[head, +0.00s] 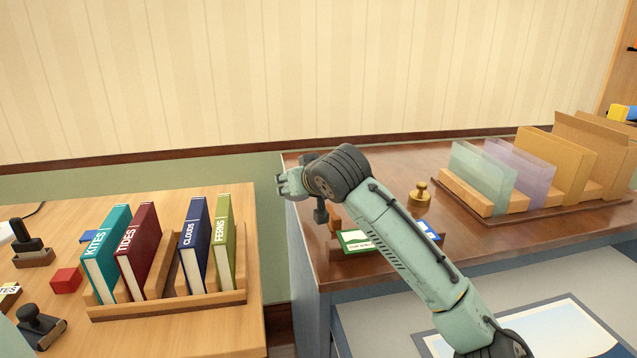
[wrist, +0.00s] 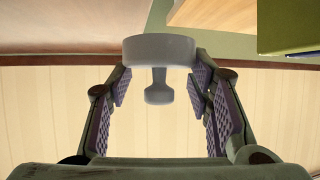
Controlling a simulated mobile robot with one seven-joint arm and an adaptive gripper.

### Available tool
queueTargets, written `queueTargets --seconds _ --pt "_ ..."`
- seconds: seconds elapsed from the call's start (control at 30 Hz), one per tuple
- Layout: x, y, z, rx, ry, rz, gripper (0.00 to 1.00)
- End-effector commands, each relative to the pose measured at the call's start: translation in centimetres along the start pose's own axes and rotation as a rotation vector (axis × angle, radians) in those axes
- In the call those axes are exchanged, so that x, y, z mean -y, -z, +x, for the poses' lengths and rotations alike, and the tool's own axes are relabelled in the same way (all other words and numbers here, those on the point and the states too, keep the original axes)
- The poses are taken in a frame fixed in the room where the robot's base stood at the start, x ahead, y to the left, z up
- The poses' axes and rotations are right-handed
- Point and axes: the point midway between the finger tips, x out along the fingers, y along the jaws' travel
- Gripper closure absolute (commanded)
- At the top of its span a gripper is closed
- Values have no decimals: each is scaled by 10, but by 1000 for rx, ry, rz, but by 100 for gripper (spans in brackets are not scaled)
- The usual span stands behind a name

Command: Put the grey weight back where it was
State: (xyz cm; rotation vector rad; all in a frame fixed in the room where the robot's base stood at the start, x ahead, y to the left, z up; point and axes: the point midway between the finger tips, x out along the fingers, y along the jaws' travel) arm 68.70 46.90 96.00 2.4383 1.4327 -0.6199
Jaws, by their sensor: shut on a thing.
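The grey weight shows in the wrist view as a wide round disc (wrist: 158,49) with a narrow stem and small knob between the fingers. My gripper (wrist: 160,82) is shut on it, one finger at each side. The weight cannot be made out clearly there. A brass weight (head: 419,195) with a knob stands on the dark top, right of my arm.
The dark wooden top (head: 398,166) also bears a folder rack (head: 467,193), a green-and-white card (head: 355,241) and a blue item (head: 428,230), partly behind my arm. The light desk (head: 190,326) at left holds a book rack (head: 171,305), a red block (head: 66,280) and stamps.

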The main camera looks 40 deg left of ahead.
Motion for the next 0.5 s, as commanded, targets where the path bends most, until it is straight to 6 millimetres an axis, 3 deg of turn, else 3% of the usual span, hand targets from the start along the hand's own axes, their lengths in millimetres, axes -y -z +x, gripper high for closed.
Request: queueTargets --seconds 0.1,0.3,0.5 --pt "-27 12 16 -1 -4 1 100" --pt "-62 22 45 -2 -2 0 100" --pt "-78 25 59 -3 0 -2 100"
